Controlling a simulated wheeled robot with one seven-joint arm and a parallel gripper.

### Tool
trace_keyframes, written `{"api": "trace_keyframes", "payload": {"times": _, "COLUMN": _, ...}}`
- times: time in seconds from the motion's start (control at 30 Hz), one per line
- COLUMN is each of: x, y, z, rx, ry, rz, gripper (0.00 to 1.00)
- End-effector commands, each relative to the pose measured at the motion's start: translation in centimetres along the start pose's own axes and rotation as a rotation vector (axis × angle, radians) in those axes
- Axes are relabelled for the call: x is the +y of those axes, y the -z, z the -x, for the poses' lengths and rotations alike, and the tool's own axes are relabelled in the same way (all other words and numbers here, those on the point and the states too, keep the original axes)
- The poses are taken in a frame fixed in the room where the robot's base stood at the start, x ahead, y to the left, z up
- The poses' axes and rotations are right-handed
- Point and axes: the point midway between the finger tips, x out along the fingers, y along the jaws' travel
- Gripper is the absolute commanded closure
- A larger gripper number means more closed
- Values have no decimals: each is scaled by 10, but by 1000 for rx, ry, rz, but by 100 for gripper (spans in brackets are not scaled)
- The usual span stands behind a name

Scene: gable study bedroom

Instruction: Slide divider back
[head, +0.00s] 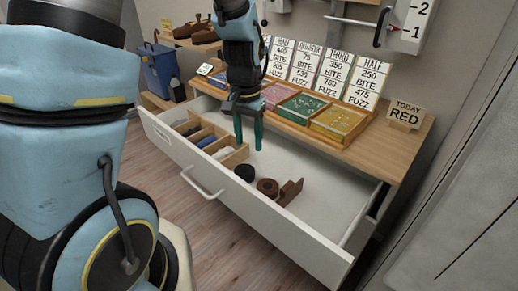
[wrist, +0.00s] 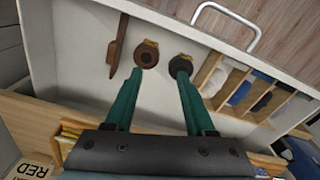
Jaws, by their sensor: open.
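A white drawer (head: 330,200) is pulled out below a wooden worktop. In its left part, light-wood dividers (head: 235,158) form narrow compartments holding dark and blue rolled items; they show at the right in the wrist view (wrist: 207,70). I cannot tell which divider is the task's. My gripper (head: 248,146) is open and empty, pointing down above the drawer, near the end divider. In the wrist view its teal fingers (wrist: 159,78) are apart, with the drawer floor between them. Their tips appear near a black round item (wrist: 181,65) and a brown round item (wrist: 145,54).
A brown angled piece (head: 291,192) lies right of the round items. The drawer's right floor is clear. A handle (head: 203,184) juts from the drawer front. Colored trays (head: 340,121), tall signs (head: 333,76) and a "TODAY RED" sign (head: 405,113) stand on the worktop (head: 375,140).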

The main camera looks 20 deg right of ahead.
Motion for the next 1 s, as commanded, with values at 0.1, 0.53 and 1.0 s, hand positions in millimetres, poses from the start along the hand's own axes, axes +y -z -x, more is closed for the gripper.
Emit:
{"api": "trace_keyframes", "payload": {"times": 0.1, "x": 16, "y": 5, "z": -6, "rx": -10, "ry": -3, "rz": -40, "gripper": 45}}
{"api": "trace_keyframes", "payload": {"times": 0.53, "x": 96, "y": 24, "z": -31, "rx": -32, "ry": -1, "rz": -239, "gripper": 45}}
{"api": "trace_keyframes", "payload": {"times": 1.0, "x": 106, "y": 24, "z": -69, "rx": -37, "ry": 1, "rz": -267, "gripper": 45}}
